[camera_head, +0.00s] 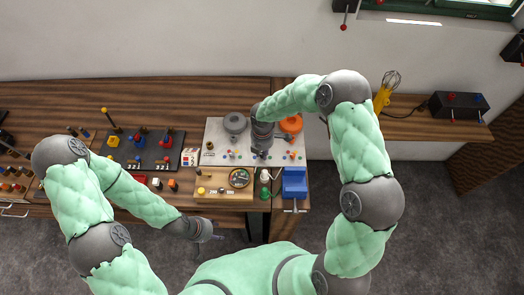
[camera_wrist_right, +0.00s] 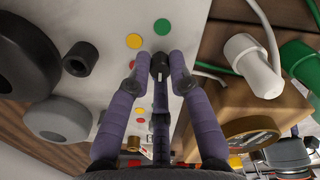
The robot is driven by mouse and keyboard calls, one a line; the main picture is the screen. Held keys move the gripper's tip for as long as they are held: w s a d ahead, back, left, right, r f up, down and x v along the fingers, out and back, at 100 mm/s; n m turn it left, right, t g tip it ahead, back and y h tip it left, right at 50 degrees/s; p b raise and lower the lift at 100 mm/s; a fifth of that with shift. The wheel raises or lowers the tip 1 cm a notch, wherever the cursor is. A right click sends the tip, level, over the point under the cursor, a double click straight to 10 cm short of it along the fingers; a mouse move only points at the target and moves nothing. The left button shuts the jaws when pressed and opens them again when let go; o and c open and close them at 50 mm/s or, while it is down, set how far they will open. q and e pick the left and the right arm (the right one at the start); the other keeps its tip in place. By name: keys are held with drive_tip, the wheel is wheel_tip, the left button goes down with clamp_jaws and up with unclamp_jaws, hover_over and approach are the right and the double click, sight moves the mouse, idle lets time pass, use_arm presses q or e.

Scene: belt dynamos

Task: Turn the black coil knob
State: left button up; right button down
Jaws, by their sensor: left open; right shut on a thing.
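My right gripper (camera_head: 262,152) reaches down over the white panel (camera_head: 214,132). In the right wrist view its purple fingers (camera_wrist_right: 160,62) are closed together around a small dark piece, which looks like the black coil knob (camera_wrist_right: 160,66); the fingers hide most of it. Another black cylinder (camera_wrist_right: 80,59) stands on the panel to the left, apart from the fingers. A grey coil (camera_head: 235,122) and an orange coil (camera_head: 291,124) sit at the panel's back. My left gripper (camera_head: 217,238) is open and empty, in front of the bench.
Yellow and red discs (camera_wrist_right: 134,41) lie flat on the panel beside the fingers. A wooden box (camera_head: 222,196), a white plug (camera_wrist_right: 252,65) and a blue vise (camera_head: 294,184) are close by. A dark board with posts (camera_head: 140,150) lies further left.

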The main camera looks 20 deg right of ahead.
drive_tip(key=shift+s+d, duration=0.1)
idle(0.4)
drive_tip(key=c, duration=1.2)
unclamp_jaws()
drive_tip(key=shift+o, duration=0.3)
drive_tip(key=shift+d, duration=0.1)
drive_tip(key=shift+r, duration=0.55)
wheel_tip(320, 180, up, 11)
